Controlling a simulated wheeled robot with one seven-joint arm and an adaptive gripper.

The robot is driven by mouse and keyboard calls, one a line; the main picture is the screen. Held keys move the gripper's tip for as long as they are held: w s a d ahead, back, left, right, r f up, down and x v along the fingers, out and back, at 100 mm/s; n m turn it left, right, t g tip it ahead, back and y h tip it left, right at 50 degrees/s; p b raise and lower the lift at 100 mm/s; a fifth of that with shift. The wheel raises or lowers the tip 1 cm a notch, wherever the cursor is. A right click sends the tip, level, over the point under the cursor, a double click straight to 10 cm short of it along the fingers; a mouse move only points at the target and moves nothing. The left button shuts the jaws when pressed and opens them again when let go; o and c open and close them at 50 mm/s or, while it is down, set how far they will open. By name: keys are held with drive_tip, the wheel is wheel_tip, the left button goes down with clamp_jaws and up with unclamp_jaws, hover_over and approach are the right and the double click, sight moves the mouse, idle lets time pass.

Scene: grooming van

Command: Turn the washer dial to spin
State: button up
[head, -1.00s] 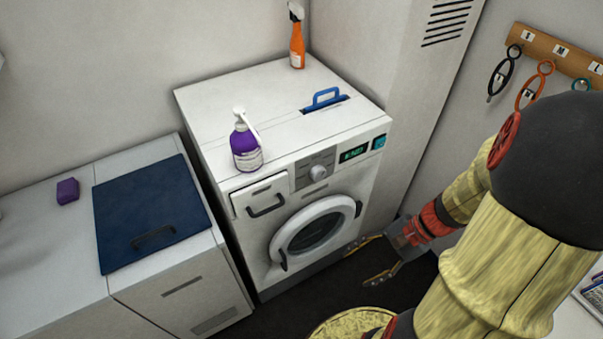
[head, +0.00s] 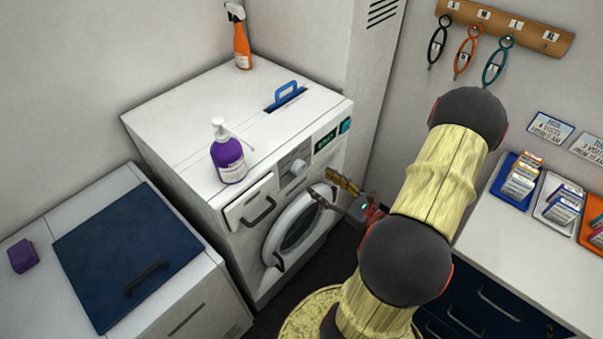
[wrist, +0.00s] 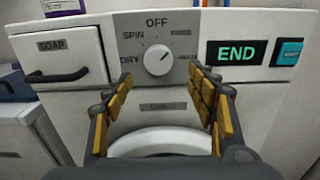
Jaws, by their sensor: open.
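The washer (head: 215,115) is white, with a round door on its front. Its dial (wrist: 158,61) is a pale round knob on a grey panel, and it also shows in the head view (head: 298,167). Labels around it read OFF above, SPIN upper left and DRY left; those on the right are too small to read. A small dark mark on the knob seems to point up and right. My gripper (wrist: 159,77) is open and empty, its yellow-padded fingers either side of the dial's lower area in the wrist view. In the head view my gripper (head: 329,189) is in front of the washer, apart from the dial.
A display (wrist: 236,52) reads END, beside a teal button (wrist: 289,52). The soap drawer (wrist: 62,58) is left of the dial. A purple bottle (head: 228,155), blue handle (head: 286,94) and orange spray bottle (head: 241,45) are on top. A counter (head: 525,245) is at right.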

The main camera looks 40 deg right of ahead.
sight(302, 171)
drive_tip(key=shift+w+a+b, duration=0.2)
drive_tip(key=shift+w, duration=1.6)
drive_tip(key=shift+w+a+b, duration=0.15)
drive_tip(key=shift+w+a, duration=0.05)
drive_tip(key=shift+w, duration=1.6)
drive_tip(key=shift+c, duration=1.4)
drive_tip(key=c, duration=0.7)
drive_tip(key=shift+c, duration=0.9)
